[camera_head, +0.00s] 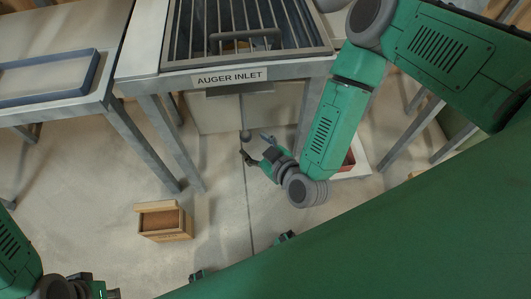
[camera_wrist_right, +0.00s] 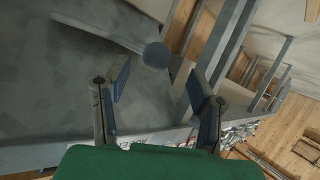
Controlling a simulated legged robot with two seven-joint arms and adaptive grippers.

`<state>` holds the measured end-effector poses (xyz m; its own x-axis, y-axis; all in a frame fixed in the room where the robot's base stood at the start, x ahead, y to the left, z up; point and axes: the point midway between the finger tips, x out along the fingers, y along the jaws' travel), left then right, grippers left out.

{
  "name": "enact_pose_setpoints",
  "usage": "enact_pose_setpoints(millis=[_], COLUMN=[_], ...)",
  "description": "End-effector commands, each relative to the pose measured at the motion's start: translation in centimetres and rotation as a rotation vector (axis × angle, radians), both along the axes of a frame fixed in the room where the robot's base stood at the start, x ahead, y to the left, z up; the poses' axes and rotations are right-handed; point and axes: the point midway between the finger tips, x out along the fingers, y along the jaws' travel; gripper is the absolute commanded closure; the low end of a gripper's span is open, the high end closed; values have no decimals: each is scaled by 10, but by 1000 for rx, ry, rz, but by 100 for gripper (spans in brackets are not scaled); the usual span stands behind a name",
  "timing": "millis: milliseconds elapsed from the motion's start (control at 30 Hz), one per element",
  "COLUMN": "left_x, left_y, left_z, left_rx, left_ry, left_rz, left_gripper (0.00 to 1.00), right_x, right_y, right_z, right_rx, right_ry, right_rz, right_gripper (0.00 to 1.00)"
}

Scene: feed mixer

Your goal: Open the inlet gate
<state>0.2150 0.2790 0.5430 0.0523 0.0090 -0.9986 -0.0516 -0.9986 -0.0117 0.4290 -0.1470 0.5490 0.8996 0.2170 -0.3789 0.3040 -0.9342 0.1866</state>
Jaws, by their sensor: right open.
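The auger inlet's barred grate (camera_head: 250,30) with its dark handle (camera_head: 245,42) lies over the hopper, above the AUGER INLET sign (camera_head: 229,77). Below the sign, a round grey knob (camera_head: 245,135) hangs at the lower end of a thin bar. In the right wrist view the knob (camera_wrist_right: 156,55) sits at the end of a flat grey bar, ahead of and between my fingers, apart from them. My right gripper (camera_head: 257,147) is open and empty; its spread fingers also show in the wrist view (camera_wrist_right: 160,88). My left gripper (camera_head: 108,293) is only partly visible at the bottom left.
The inlet frame's metal legs (camera_head: 172,140) stand left of my right gripper. A wooden box (camera_head: 165,221) with brown contents sits on the floor. A table with a blue-rimmed tray (camera_head: 48,92) stands at the left. A red container (camera_head: 348,160) is partly hidden behind my right arm.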

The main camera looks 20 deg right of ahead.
Motion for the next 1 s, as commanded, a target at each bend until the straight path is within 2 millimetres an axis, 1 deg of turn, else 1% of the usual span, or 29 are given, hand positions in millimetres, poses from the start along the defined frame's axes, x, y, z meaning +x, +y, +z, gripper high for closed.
enact_pose_setpoints(millis=[33,100,233,333,500,1000], left_x=[0,0,0,0,0,2], left_y=[0,1,0,0,0,0], left_z=[0,0,0,0,0,-1], left_rx=[0,-1,-1,0,0,0], left_ry=[0,0,0,0,0,2], left_rz=[0,1,0,0,0,0], left_gripper=[100,100,100,100,100,100], right_x=[-11,-25,-45,-55,-61,-61], right_y=[-1,-3,-7,-9,-11,-11], right_z=[5,10,18,22,25,25], right_rx=[-1,0,-1,0,-1,-1], right_ry=[4,4,5,4,3,4], right_rz=[3,4,5,5,4,5], right_gripper=[50,50,50,50,50,50])
